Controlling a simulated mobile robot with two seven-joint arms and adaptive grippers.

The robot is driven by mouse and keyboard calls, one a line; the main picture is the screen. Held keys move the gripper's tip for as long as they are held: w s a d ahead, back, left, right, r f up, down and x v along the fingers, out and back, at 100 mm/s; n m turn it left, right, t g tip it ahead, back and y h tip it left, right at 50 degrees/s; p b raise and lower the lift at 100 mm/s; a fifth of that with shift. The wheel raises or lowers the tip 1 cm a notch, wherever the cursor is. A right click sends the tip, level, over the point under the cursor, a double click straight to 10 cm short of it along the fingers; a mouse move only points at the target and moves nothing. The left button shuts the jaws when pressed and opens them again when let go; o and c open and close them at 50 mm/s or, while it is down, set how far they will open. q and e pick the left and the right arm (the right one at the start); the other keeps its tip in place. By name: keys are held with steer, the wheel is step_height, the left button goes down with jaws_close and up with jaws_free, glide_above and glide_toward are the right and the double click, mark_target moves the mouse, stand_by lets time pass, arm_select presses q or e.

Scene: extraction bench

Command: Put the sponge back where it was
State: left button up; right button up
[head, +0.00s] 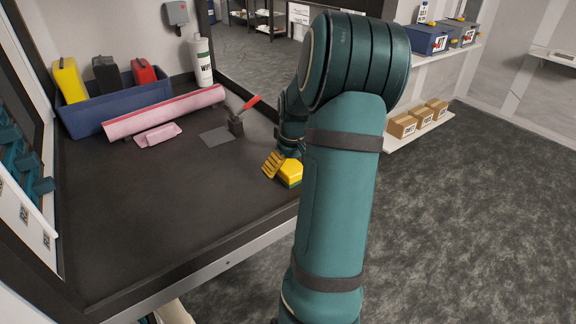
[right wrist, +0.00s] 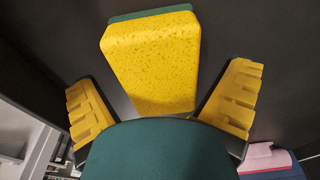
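The yellow sponge (head: 291,172) with a green layer is on the dark bench top near its right edge, partly hidden by my right arm. In the right wrist view the sponge (right wrist: 152,62) fills the space ahead of the palm. My right gripper (head: 279,168) is open around it. Its two yellow ridged fingers stand on either side of the sponge, with dark gaps showing, so they do not visibly press on it. The right gripper also shows in the wrist view (right wrist: 163,104). My left gripper is not in view.
A grey square patch (head: 217,137) lies beside a red-handled tool (head: 238,124). The bench's front middle is clear.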

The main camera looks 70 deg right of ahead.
mark_target(292, 167)
step_height(292, 167, up, 12)
steer(key=s+a+p, duration=0.1)
steer(key=p, duration=0.1)
steer(key=shift+s, duration=0.25)
steer(key=shift+r, duration=0.1)
stand_by(0.6)
